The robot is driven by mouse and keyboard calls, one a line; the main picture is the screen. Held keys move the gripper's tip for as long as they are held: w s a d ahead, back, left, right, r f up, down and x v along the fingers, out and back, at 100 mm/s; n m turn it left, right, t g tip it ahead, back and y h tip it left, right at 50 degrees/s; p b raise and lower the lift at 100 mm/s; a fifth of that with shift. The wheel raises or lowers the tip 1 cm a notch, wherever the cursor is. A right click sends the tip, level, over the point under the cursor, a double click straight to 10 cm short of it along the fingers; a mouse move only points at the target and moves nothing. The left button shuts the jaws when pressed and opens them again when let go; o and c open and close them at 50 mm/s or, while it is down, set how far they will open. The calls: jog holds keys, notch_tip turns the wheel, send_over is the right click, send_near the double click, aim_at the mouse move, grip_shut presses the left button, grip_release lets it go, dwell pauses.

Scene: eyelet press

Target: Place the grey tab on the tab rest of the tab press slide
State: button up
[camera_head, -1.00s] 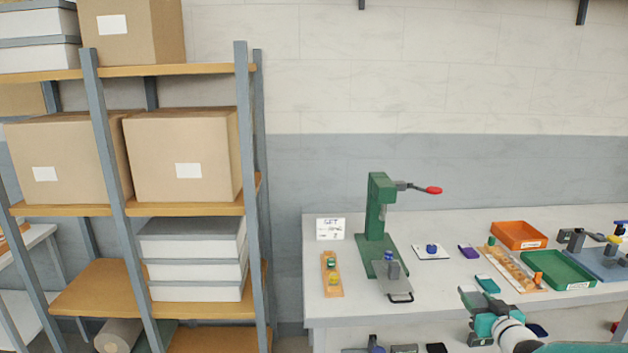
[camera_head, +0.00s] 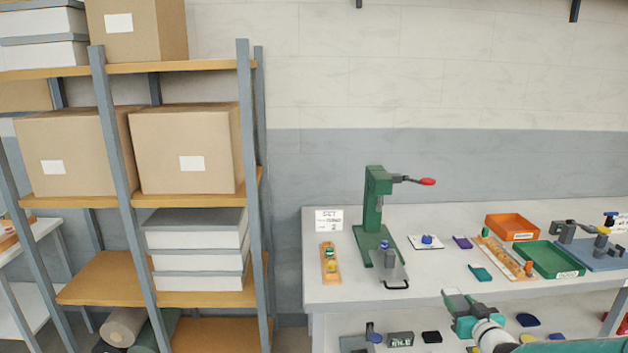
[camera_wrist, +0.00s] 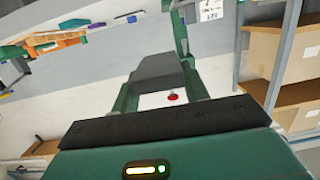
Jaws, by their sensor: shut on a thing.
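The grey tab (camera_wrist: 158,75) is a dark grey block between the two green fingers of my gripper (camera_wrist: 158,88) in the wrist view. My gripper is shut on it. In the head view my gripper (camera_head: 458,299) is in front of the bench edge, right of the tab press, and the tab is too small to make out there. The green tab press (camera_head: 374,213) stands upright on the bench with a red-tipped lever. Its grey slide (camera_head: 392,272), with a black handle loop, sticks out toward the front. The tab is apart from the slide. The tab rest cannot be made out clearly.
An orange bin (camera_head: 512,228), a green tray (camera_head: 551,260) and another fixture (camera_head: 590,245) stand at the right. A tan holder (camera_head: 330,262) lies left of the press, and a white pad (camera_head: 426,242) right of it. Tall shelving (camera_head: 245,180) stands left.

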jog(key=a+f, duration=1)
jog(key=a, duration=0.4)
jog(key=s+a+f+h, duration=0.1)
jog(key=s+a+f, duration=0.6)
jog(key=f, duration=0.4)
jog(key=shift+s+a+f+m, duration=0.25)
jog(key=shift+a+f+m, duration=0.15)
jog(key=shift+a, duration=0.1)
